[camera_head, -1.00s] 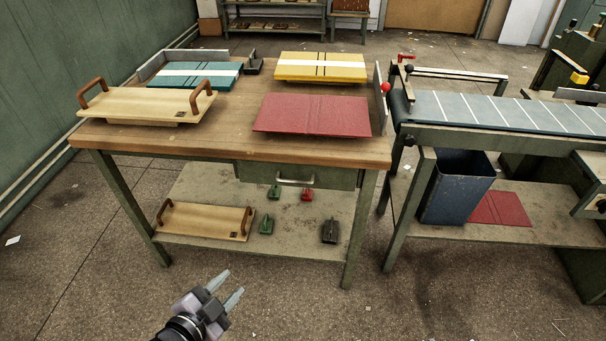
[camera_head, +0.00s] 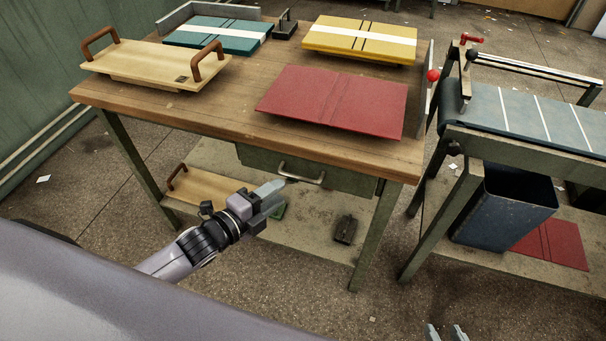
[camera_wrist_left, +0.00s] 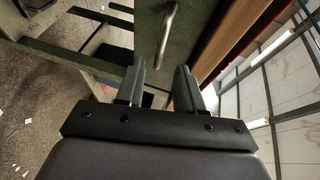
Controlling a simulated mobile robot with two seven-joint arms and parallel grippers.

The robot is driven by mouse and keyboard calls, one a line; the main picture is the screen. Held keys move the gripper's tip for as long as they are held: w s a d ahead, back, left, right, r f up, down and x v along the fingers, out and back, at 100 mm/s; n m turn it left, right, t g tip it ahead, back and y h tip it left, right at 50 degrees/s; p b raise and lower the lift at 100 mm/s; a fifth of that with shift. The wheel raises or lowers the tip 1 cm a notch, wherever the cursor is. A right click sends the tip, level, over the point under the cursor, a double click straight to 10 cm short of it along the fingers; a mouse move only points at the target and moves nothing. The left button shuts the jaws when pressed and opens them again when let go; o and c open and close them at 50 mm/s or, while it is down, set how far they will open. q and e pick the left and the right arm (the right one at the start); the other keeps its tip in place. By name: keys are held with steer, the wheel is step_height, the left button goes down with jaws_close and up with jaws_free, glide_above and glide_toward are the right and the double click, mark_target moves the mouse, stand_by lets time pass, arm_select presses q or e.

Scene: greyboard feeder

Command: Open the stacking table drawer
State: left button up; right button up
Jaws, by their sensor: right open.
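The stacking table (camera_head: 190,112) has a green drawer (camera_head: 350,181) under its wooden top, and the drawer looks closed. Its metal bar handle (camera_head: 303,176) is on the drawer front. My left gripper (camera_head: 277,190) is just left of the handle, apart from it. In the left wrist view, my left gripper (camera_wrist_left: 158,82) is open with nothing between its fingers. The handle (camera_wrist_left: 166,35) is beyond the fingertips, in front of the drawer face (camera_wrist_left: 195,22). My right gripper (camera_head: 446,332) is open at the bottom edge; only its fingertips show.
A handled wooden board (camera_head: 150,64), a teal board (camera_head: 215,36), a yellow board (camera_head: 360,39) and a red board (camera_head: 335,101) lie on the tabletop. The lower shelf (camera_head: 310,228) holds another wooden board and small tools. A conveyor (camera_head: 525,118) and blue bin (camera_head: 503,205) stand at right.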

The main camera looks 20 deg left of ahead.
mark_target(297, 179)
arm_select(q)
steer(key=shift+b+x, duration=0.45)
steer(key=shift+x, duration=3)
jaws_close()
